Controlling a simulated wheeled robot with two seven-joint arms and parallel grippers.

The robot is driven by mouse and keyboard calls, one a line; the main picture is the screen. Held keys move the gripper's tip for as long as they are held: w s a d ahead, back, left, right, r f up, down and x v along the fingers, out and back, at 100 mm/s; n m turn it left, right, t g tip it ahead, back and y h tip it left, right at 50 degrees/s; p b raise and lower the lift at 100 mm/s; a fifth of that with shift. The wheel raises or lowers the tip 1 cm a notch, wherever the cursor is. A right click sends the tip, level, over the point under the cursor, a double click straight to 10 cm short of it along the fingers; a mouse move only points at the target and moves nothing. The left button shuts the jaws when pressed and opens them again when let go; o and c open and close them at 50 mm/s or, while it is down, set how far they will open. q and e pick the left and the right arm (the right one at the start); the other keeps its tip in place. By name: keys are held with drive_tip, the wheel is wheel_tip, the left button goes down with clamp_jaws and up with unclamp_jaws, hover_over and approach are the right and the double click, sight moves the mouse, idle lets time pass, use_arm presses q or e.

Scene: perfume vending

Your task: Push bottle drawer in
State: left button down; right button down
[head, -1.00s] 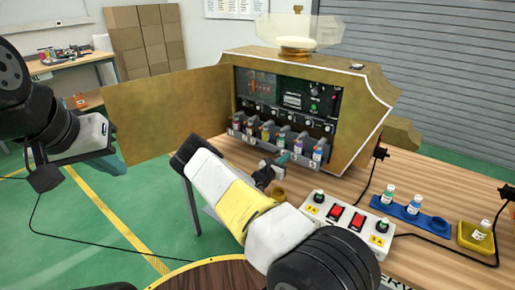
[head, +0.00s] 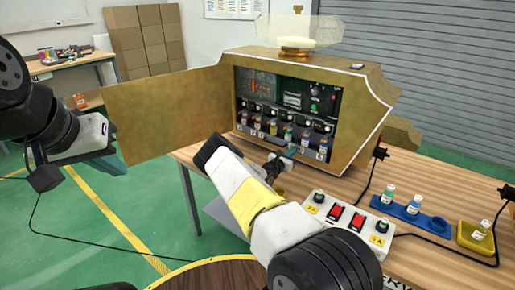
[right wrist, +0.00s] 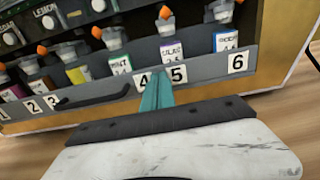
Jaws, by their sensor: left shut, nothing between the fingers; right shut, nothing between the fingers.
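The bottle drawer (head: 307,155) is the grey front strip low in the open gold machine (head: 222,72). Several small bottles with orange tips stand in a row behind it. In the right wrist view the drawer front (right wrist: 209,86) carries number labels and a dark handle (right wrist: 95,97). My right gripper (head: 291,151) is shut and empty, at the drawer front. In the right wrist view its teal fingertips (right wrist: 157,82) are against or very close to the front between labels 4 and 5. My left gripper (head: 110,162) is shut and empty, off to the left beside the open door.
The open gold door (head: 165,115) stands between my left gripper and the machine. A control box (head: 347,222) with red switches, a blue tray (head: 425,222) with bottles and a yellow tray (head: 474,238) stand on the wooden table (head: 415,175), right of my right arm.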

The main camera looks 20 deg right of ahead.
drive_tip(key=shift+x, duration=3.3)
drive_tip(key=shift+s+a, duration=0.25)
drive_tip(key=shift+a, duration=0.25)
drive_tip(key=v, duration=1.1)
drive_tip(key=shift+s, duration=0.1)
drive_tip(key=shift+d, duration=0.1)
